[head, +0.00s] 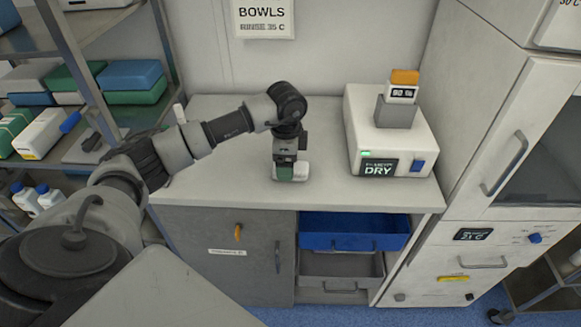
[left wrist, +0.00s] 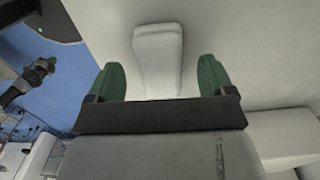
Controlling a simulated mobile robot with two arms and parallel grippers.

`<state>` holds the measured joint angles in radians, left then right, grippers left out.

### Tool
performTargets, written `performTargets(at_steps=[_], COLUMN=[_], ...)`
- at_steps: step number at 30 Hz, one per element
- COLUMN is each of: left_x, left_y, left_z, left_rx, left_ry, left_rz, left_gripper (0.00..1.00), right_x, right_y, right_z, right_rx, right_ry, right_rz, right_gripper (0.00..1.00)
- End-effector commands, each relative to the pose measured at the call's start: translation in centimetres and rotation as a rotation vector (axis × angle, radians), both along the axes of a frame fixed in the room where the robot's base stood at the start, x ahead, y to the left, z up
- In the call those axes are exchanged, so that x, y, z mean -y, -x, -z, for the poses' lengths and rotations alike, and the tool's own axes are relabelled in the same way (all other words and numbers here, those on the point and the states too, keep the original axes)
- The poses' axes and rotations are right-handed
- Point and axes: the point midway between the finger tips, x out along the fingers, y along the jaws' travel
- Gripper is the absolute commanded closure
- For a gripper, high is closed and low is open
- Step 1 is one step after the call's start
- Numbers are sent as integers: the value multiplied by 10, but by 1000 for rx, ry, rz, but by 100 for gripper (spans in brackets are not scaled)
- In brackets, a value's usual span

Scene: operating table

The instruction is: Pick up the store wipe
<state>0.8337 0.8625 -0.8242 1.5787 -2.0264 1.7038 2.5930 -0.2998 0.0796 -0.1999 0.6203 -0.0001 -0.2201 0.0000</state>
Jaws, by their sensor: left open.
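A small white block-like thing with rounded edges, which I take to be the store wipe (head: 303,171), lies on the pale counter (head: 225,172) near its front edge. In the left wrist view the wipe (left wrist: 158,52) lies lengthwise ahead of the jaws, with its near end between the green fingertips. My left gripper (head: 285,174) points down at the wipe and partly hides it in the head view. In the left wrist view my left gripper (left wrist: 160,80) is open, with a gap on each side of the wipe. My right gripper is out of view.
A white dryer box (head: 390,140) marked DRY stands to the right, with a grey block and an orange-topped display on it. Below the counter are a blue drawer (head: 355,243) and a cupboard door (head: 225,270). Shelves stand left, a tall cabinet right. The counter's left part is clear.

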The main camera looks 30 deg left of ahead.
Motion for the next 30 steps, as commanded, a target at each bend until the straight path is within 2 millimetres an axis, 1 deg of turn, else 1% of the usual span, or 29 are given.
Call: performTargets(at_steps=[1, 3, 6, 13, 23, 24, 30], left_x=[0, 0, 0, 0, 0, 0, 0], left_y=[0, 0, 0, 0, 0, 0, 0], left_z=[6, 15, 22, 23, 23, 23, 22], left_rx=[-3, -2, -1, 1, 1, 1, 1], left_ry=[-1, 0, 0, 0, 0, 0, 0], left_rz=[-1, -1, 0, 1, 1, 1, 1], left_gripper=[17, 17, 17, 17, 68, 70, 70], right_x=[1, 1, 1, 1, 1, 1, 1], right_y=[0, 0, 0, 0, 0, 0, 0], right_z=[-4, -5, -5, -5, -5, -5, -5], right_rx=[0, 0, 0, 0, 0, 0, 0], right_ry=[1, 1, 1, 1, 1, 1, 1], right_rz=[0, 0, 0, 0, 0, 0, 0], right_gripper=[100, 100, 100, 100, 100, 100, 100])
